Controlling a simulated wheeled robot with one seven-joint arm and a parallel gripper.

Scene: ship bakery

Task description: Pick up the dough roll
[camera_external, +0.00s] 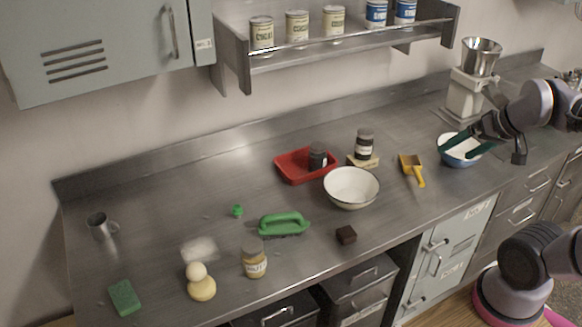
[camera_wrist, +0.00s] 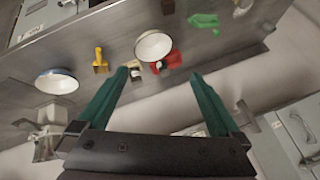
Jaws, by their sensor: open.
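The likely dough roll (camera_external: 201,288) is a pale yellow lump with a lighter ball on top. It stands near the front edge of the steel counter, left of a labelled jar, in the external view. I cannot make it out in the wrist view. My gripper (camera_external: 462,150) is at the right side of the counter, above the blue-and-white bowl, far from the roll. Its two teal fingers are spread apart, and nothing is between them; they also show in the wrist view (camera_wrist: 159,73).
Around the roll are a green sponge (camera_external: 125,297), the jar (camera_external: 254,262) and a white patch (camera_external: 199,250). A green-handled brush (camera_external: 284,224), white bowl (camera_external: 351,189), red tray (camera_external: 291,172), yellow scoop (camera_external: 412,168) and brown block (camera_external: 346,235) lie between. A shelf (camera_external: 300,63) overhangs the back.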

